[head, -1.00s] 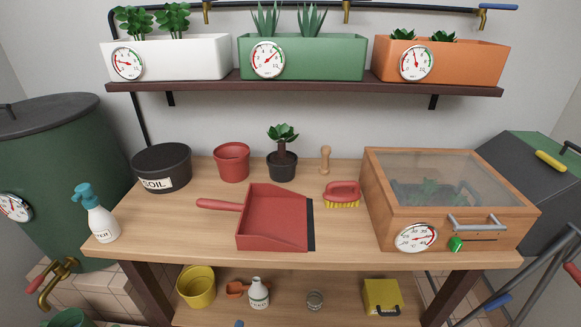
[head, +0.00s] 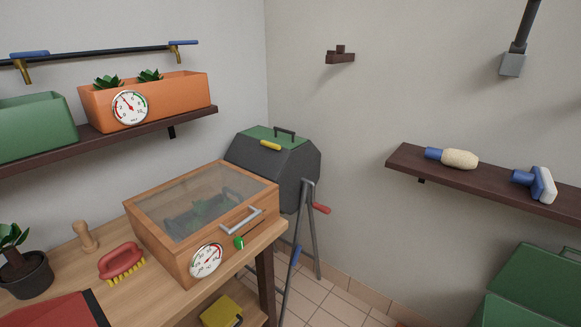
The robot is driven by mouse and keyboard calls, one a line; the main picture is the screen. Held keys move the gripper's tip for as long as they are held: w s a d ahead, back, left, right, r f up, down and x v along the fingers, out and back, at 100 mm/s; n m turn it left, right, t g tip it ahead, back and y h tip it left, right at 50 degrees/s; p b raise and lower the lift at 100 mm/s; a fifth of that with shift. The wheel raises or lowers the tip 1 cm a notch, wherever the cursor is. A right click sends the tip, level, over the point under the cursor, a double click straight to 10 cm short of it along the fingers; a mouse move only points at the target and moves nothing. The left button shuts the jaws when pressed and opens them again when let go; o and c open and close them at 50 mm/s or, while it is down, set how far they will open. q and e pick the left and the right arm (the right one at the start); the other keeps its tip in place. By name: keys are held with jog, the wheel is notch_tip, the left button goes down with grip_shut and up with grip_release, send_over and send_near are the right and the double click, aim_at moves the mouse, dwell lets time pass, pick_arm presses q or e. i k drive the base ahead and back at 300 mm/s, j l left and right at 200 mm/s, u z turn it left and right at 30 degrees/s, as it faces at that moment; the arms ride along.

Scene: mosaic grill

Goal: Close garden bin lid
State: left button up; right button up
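A green bin-like container (head: 540,285) is cut off by the lower right corner of the head view. Its upper surface looks sloped and a dark handle-like piece shows at its right edge. I cannot tell how far its lid is open, since most of it lies outside the picture. Neither of my grippers is in view.
A dark drum with a green hatch (head: 270,135) stands on metal legs in the corner. The workbench (head: 75,250) with a wooden glass-topped box (head: 205,205) is at left. A wall shelf (head: 480,182) holds two brushes. Tiled floor (head: 330,305) shows between.

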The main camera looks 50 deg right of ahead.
aim_at(547, 282)
jog(key=k+j+z, duration=0.1)
jog(key=z, duration=3.25)
